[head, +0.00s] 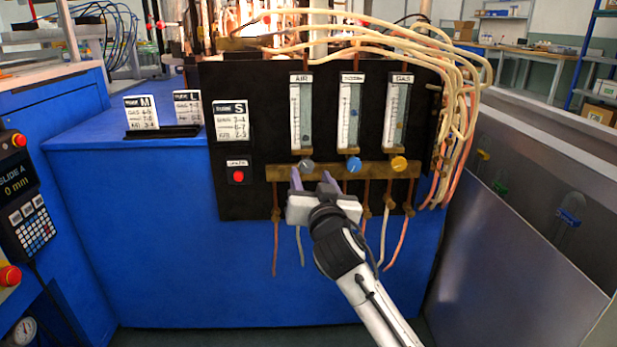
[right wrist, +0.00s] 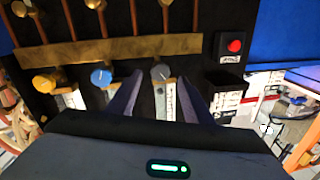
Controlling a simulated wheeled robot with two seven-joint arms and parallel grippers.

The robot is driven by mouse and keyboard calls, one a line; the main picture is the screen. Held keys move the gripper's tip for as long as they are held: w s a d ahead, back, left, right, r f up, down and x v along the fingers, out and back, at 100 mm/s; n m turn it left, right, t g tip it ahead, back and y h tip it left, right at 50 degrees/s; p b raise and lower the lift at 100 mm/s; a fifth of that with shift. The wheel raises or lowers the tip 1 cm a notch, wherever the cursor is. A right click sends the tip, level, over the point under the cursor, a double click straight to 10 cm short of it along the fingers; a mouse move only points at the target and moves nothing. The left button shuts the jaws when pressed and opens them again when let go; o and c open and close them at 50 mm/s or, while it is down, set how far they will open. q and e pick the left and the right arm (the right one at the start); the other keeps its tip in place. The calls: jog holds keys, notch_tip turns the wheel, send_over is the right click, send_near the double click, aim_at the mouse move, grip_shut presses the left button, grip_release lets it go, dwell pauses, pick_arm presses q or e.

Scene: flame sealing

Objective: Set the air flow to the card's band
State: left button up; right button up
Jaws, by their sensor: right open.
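The AIR flowmeter (head: 301,112) is the leftmost of three tubes on the black panel, with a dark float low in it. Its grey knob (head: 306,165) sits below on the brass bar. The S card (head: 231,120) stands upright left of the tubes; its small rows of numbers are hard to read. My right gripper (head: 312,180) is open and empty just below the grey knob. In the right wrist view, the grey knob (right wrist: 161,72) lies between the spread fingertips (right wrist: 160,77), and I cannot tell whether they touch it. My left gripper is out of view.
The blue knob (head: 354,165) and yellow knob (head: 398,164) sit to the right on the same brass bar (head: 330,172). A red button (head: 238,176) is at left. The M card (head: 141,113) and L card (head: 188,108) stand on the blue bench. Pale hoses (head: 462,100) hang at right.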

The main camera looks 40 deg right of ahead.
aim_at(307, 168)
pick_arm(q)
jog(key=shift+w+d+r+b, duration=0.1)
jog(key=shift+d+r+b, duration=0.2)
jog(key=shift+b, duration=0.05)
pick_arm(e)
jog(key=shift+x, duration=2)
jog(key=c, duration=1.1)
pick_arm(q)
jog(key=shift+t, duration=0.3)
pick_arm(e)
jog(key=shift+o, duration=0.2)
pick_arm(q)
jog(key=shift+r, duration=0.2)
